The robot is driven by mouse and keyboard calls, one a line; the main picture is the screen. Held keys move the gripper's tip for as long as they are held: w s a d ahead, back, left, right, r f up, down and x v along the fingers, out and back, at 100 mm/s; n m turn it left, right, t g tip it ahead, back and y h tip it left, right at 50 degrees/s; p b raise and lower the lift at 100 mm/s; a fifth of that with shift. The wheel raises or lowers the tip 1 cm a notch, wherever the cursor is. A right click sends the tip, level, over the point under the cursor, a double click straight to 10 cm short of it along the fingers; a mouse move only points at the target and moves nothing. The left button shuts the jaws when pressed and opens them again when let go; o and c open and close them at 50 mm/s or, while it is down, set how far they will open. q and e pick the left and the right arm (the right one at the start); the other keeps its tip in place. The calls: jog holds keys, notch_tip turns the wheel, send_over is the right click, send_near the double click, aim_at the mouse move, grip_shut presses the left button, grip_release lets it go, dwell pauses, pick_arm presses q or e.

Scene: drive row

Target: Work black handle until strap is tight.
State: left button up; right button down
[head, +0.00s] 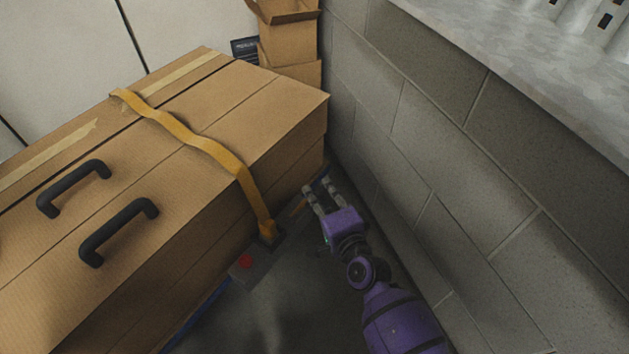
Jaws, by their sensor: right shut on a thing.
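An orange strap (187,134) runs over the top of a large cardboard carton (243,112) and down its near side. It lies in a wavy, loose line across the top. Its lower end meets a dark ratchet (270,236) beside a grey box with a red button (246,262). My purple right gripper (316,187) is low, right of the ratchet, between carton and wall. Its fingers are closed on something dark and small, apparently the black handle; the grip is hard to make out. My left gripper is out of view.
Two black bar handles (120,231) (74,187) are fixed on the carton's top. A grey block wall (440,150) with a ledge stands close on the right. Smaller boxes (288,45) stand behind. The floor gap between carton and wall is narrow.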

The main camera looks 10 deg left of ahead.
jog(key=shift+s+d+f+b, duration=0.35)
jog(key=shift+s+d+f, duration=0.05)
jog(key=shift+d+f, duration=0.3)
jog(key=shift+s+d+f+b, duration=0.35)
jog(key=shift+d+f, duration=0.2)
jog(key=shift+d, duration=0.1)
jog(key=c, duration=1.6)
grip_release()
jog(key=shift+f, duration=0.1)
jog(key=shift+w, duration=0.1)
jog(key=v, duration=1.2)
jog(key=shift+r, duration=0.3)
jog(key=shift+a, duration=0.1)
